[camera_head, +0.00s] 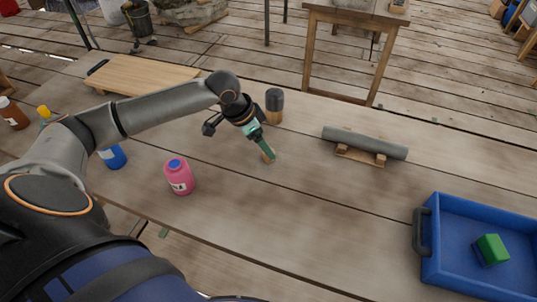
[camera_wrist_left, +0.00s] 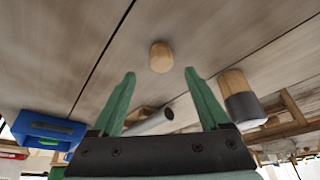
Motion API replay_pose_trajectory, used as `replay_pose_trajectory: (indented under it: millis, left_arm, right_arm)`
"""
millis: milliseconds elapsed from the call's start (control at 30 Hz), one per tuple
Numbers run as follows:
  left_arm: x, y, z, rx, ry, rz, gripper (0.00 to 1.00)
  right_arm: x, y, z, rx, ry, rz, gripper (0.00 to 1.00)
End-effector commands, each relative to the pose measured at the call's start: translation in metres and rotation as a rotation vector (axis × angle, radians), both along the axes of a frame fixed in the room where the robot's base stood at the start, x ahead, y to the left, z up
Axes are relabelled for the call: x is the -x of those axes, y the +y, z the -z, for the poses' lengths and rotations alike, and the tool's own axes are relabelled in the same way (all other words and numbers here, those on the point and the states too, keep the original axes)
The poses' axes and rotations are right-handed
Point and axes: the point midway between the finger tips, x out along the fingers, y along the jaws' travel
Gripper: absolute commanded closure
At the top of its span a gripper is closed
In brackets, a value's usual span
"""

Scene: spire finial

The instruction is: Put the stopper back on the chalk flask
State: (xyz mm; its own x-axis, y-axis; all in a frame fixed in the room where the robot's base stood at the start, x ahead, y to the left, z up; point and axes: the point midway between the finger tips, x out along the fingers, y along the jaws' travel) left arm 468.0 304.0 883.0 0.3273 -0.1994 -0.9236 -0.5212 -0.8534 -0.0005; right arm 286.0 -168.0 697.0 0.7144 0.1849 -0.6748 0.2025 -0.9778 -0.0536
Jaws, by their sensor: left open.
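A small tan wooden plug (camera_head: 268,156), which looks like the stopper, stands on the table and is partly hidden by my left gripper (camera_head: 266,152) in the head view. In the left wrist view the plug (camera_wrist_left: 160,57) shows just beyond and midway between the two green fingertips, which are apart with nothing between them. A grey cylinder (camera_head: 365,142) lies on a low wooden cradle (camera_head: 360,155) to the right. A dark-topped, wooden-bottomed cylinder (camera_head: 274,105) stands upright behind the gripper. I cannot tell for sure which is the chalk flask. My right gripper is not in view.
A pink bottle (camera_head: 179,177) and a blue bottle (camera_head: 113,157) stand left of the gripper. A wooden board (camera_head: 140,75) lies at the back left. A blue tray (camera_head: 430,268) with a green block (camera_head: 491,249) is at the right. The table's front middle is clear.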

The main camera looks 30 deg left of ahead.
Motion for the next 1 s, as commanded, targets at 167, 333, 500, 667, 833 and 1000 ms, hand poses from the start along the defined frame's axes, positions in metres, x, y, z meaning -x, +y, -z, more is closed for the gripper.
replay_pose_trajectory:
  millis: [167,333,500,667,833,1000]
  left_arm:
    - [-0.006,-0.003,0.023,0.002,0.004,-0.001,0.21]
    - [-0.013,-0.006,0.044,0.002,0.001,0.001,0.21]
    - [-0.015,-0.007,0.049,-0.001,0.001,0.001,0.21]
    - [-0.015,-0.007,0.048,-0.001,0.001,0.001,0.21]
    - [-0.015,-0.007,0.048,-0.001,0.001,0.001,0.29]
    - [-0.015,-0.007,0.048,-0.001,0.001,0.001,0.48]
  right_arm:
    - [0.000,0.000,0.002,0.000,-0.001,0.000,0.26]
    - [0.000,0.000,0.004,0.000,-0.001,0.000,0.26]
    - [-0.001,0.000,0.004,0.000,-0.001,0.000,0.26]
    - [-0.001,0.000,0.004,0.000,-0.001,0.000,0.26]
    - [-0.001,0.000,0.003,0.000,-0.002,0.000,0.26]
    - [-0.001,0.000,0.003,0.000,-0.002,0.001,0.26]
